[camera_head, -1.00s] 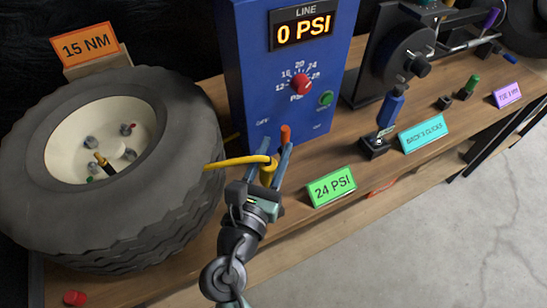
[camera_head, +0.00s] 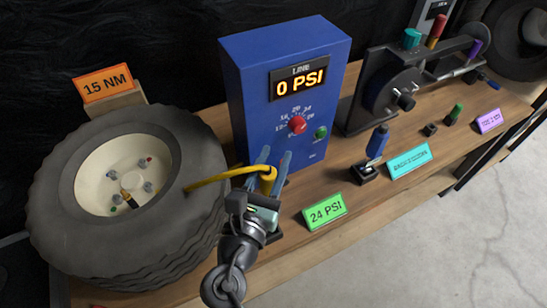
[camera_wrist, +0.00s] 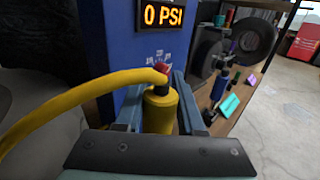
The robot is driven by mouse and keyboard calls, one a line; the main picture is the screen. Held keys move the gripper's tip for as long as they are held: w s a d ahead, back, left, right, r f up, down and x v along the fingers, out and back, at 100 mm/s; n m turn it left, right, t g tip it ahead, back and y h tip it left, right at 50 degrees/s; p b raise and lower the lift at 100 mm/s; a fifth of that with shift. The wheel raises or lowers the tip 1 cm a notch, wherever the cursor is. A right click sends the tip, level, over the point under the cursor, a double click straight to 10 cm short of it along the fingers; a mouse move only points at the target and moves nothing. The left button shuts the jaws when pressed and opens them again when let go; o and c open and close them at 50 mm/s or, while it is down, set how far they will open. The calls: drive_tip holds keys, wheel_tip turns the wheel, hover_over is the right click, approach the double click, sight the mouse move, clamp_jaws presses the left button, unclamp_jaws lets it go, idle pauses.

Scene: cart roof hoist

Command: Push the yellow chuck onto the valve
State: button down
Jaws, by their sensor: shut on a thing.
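The yellow chuck (camera_head: 267,180) is held upright between the two blue-grey fingers of my gripper (camera_head: 274,160), in front of the blue box. In the wrist view the chuck (camera_wrist: 160,110) sits between the fingers, with a dark fitting on top. A yellow hose (camera_head: 218,176) runs from it leftward to the tyre's edge. The wheel (camera_head: 88,160) lies at the left, with a dark, brass-tipped stem that looks like the valve (camera_head: 129,200) on its pale rim. The chuck is well to the right of this stem, apart from it.
The blue box (camera_head: 240,100) reads 0 PSI and has a red knob (camera_head: 297,125) and a green button (camera_head: 321,132). A green 24 PSI sign (camera_head: 324,211) stands right of my gripper. A blue-handled tool (camera_head: 377,142) and a black dial fixture (camera_head: 385,95) are farther right.

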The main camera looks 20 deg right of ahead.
wheel_tip(320, 180, up, 14)
drive_tip(key=p, duration=1.4)
drive_tip(key=shift+r+p, duration=0.15)
drive_tip(key=shift+p, duration=0.15)
wheel_tip(320, 180, down, 2)
drive_tip(key=shift+f+b, duration=0.2)
drive_tip(key=shift+b, duration=0.7)
drive_tip(key=w+a+b, duration=0.2)
drive_tip(key=w+a, duration=0.3)
drive_tip(key=a, duration=0.8)
drive_tip(key=w+a+b, duration=0.2)
drive_tip(key=w+a, duration=0.3)
drive_tip(key=a, duration=0.8)
drive_tip(key=shift+w, duration=0.4)
